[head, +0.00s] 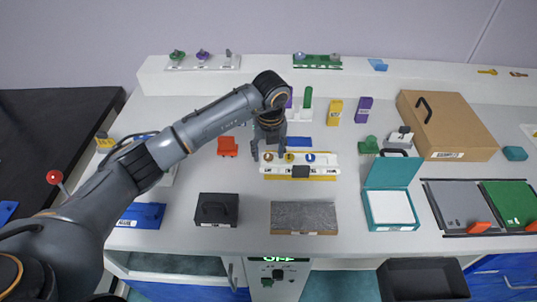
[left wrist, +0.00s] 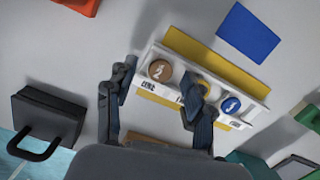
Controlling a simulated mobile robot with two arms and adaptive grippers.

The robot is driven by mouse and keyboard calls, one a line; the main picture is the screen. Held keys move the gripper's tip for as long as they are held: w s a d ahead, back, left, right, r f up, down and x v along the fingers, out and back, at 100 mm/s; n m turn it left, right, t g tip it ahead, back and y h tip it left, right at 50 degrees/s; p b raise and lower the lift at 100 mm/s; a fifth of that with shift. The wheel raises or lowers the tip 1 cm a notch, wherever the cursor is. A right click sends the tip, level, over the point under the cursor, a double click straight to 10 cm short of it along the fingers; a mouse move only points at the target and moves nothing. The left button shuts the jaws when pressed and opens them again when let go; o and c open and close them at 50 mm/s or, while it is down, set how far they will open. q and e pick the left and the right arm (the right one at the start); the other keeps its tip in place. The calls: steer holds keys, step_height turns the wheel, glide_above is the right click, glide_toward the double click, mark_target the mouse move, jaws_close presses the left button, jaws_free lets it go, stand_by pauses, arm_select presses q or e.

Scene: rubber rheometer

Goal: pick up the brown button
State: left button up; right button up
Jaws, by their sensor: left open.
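The brown button (left wrist: 159,70) is round, with a pale "2" on its top. It sits at the left end of a white holder (left wrist: 246,112) with a yellow strip. In the head view the brown button (head: 268,157) is at the holder's left end, partly framed by my fingers. My left gripper (head: 268,152) is open and points down over that end. In the left wrist view its fingers (left wrist: 160,80) stand on either side of the brown button, and nothing is held. The right finger partly covers a yellow button (left wrist: 207,87). A blue button (left wrist: 231,105) is at the right.
A blue plate (head: 298,142) lies behind the holder, and a red block (head: 227,147) stands to the left. A teal open box (head: 391,207) stands to the right.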

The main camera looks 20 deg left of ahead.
mark_target(269, 155)
arm_select(q)
steer(key=shift+f, duration=0.2)
steer(key=c, duration=0.9)
steer(key=shift+r+b, duration=0.35)
steer(key=shift+r, duration=0.15)
step_height(269, 155, up, 2)
steer(key=shift+r+b, duration=0.2)
steer(key=shift+b, duration=0.35)
steer(key=s+r, duration=0.3)
steer(key=s, duration=0.1)
steer(key=s+d+r, duration=0.1)
steer(key=s+r, duration=0.2)
steer(key=s, duration=0.2)
steer(key=s+d+r+b, duration=0.1)
steer(key=s+r, duration=0.2)
steer(key=s, duration=0.1)
steer(key=shift+s+d+r, duration=0.2)
steer(key=shift+s+r, duration=0.15)
steer(key=shift+s, duration=0.05)
